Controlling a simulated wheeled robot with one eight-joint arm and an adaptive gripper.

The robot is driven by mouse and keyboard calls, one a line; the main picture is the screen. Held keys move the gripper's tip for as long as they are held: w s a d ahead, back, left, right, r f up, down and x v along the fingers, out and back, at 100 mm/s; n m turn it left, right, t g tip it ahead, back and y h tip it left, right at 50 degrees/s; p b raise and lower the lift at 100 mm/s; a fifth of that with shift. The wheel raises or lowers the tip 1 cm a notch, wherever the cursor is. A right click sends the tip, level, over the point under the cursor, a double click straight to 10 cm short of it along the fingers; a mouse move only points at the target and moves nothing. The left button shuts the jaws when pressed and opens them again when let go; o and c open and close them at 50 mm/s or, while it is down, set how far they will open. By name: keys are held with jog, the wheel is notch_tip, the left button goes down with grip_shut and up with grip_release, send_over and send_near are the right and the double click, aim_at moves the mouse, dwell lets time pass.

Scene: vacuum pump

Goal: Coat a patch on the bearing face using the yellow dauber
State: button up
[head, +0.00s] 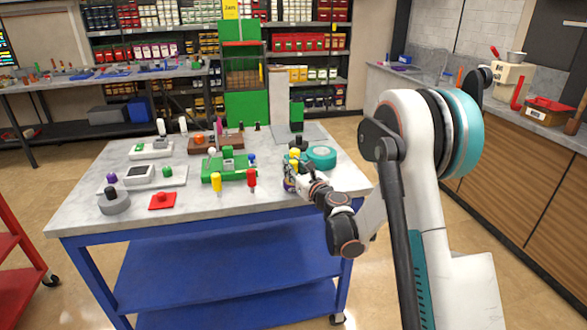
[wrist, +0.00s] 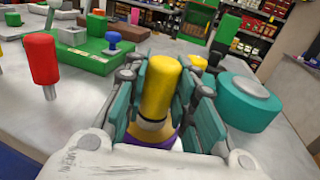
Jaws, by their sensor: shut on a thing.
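The yellow dauber (wrist: 160,85) stands between the teal pads of my gripper (wrist: 165,105), which is shut on it. A dark ring circles its lower part, with a purple and white part below; I cannot tell whether that is the dauber or a holder. In the head view my gripper (head: 300,178) is low over the table's right front, with the dauber's yellow top (head: 294,154) showing. The green pump fixture (head: 228,170) with a grey block stands left of the gripper, also in the wrist view (wrist: 115,43). I cannot tell which surface is the bearing face.
A teal round container (head: 321,156) stands close right of my gripper. A red-handled tool (head: 251,177) and a yellow-handled tool (head: 216,181) stand to the left. Small fixtures and a red plate (head: 163,201) lie farther left. The table's front strip (head: 150,222) is clear.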

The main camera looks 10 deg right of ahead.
aim_at(294, 161)
jog(key=shift+r+p, duration=1.9)
jog(key=shift+r, duration=1.55)
